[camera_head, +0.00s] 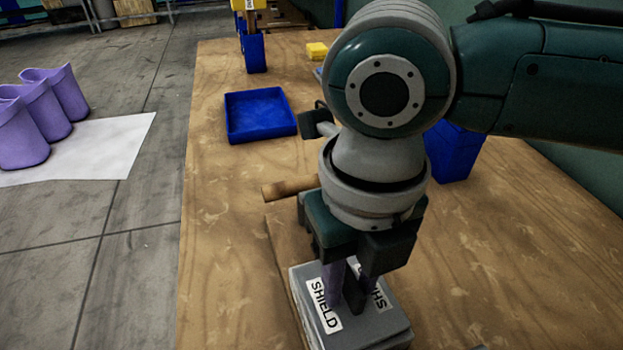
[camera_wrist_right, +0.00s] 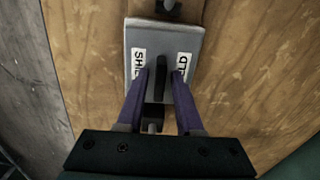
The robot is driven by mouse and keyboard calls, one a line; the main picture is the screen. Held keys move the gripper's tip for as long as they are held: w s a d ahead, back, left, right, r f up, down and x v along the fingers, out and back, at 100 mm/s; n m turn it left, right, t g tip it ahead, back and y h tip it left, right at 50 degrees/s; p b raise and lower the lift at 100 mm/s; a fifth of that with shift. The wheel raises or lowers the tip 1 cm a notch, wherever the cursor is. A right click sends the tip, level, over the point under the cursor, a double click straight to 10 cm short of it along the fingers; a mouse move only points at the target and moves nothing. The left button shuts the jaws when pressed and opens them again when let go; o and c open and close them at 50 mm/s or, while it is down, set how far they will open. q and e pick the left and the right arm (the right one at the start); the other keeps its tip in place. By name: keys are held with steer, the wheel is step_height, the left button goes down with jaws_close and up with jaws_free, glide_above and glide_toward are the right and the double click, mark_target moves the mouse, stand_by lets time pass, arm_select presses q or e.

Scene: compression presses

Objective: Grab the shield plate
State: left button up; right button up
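The shield plate (camera_head: 386,327) is a grey block with white labels, one reading SHIELD, and an upright black handle (camera_wrist_right: 161,76) in its middle. It sits near the front of the wooden table and also shows in the right wrist view (camera_wrist_right: 150,36). My right gripper (camera_head: 350,283) points down over the plate. Its purple fingers stand on either side of the black handle, with a narrow gap on both sides in the right wrist view (camera_wrist_right: 163,78). It is open and holds nothing. My right arm hides part of the plate's far side. My left gripper is not in view.
A round wooden bar (camera_head: 288,188) sticks out behind the plate, partly hidden by my arm. A blue tray (camera_head: 260,114) and a blue bin (camera_head: 452,152) stand farther back. The table (camera_head: 225,230) is clear at left. Purple containers (camera_head: 22,135) stand beyond its left edge.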

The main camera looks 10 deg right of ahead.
jaws_close()
stand_by(1.1)
